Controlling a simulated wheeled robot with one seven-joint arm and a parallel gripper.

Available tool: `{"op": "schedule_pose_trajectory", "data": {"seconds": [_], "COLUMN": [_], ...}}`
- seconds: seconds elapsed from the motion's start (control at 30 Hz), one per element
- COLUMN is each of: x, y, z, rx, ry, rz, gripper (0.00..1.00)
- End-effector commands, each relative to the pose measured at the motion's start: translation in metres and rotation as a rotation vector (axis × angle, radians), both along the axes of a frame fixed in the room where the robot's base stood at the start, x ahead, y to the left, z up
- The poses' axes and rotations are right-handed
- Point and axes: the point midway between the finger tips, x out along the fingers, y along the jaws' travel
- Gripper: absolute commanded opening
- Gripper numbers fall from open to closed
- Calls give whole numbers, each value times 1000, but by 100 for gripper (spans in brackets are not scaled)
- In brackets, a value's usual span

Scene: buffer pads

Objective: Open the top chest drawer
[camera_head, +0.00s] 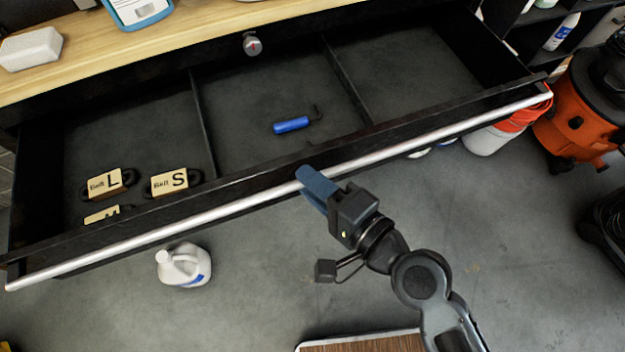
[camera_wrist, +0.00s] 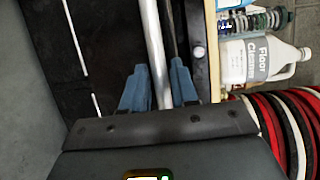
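The top chest drawer (camera_head: 270,105) is pulled far out in the head view, its inside showing divided compartments. Its long silver handle bar (camera_head: 240,205) runs along the front. My gripper (camera_head: 308,180) is at the middle of the bar, its blue fingers over the front edge. The exact contact is partly hidden by the fingers.
A white jug (camera_head: 183,266) stands on the floor below. The floor before the drawer is mostly clear.

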Motion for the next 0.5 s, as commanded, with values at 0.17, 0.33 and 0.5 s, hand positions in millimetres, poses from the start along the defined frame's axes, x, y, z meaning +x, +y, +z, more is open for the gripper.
{"op": "schedule_pose_trajectory", "data": {"seconds": [0.17, 0.33, 0.5], "x": [-16, -38, -53], "y": [-13, -30, -42], "z": [1, 5, 10], "rx": [0, -1, -1], "ry": [3, 3, 2], "rz": [0, 0, 0], "gripper": [28, 28, 28]}}
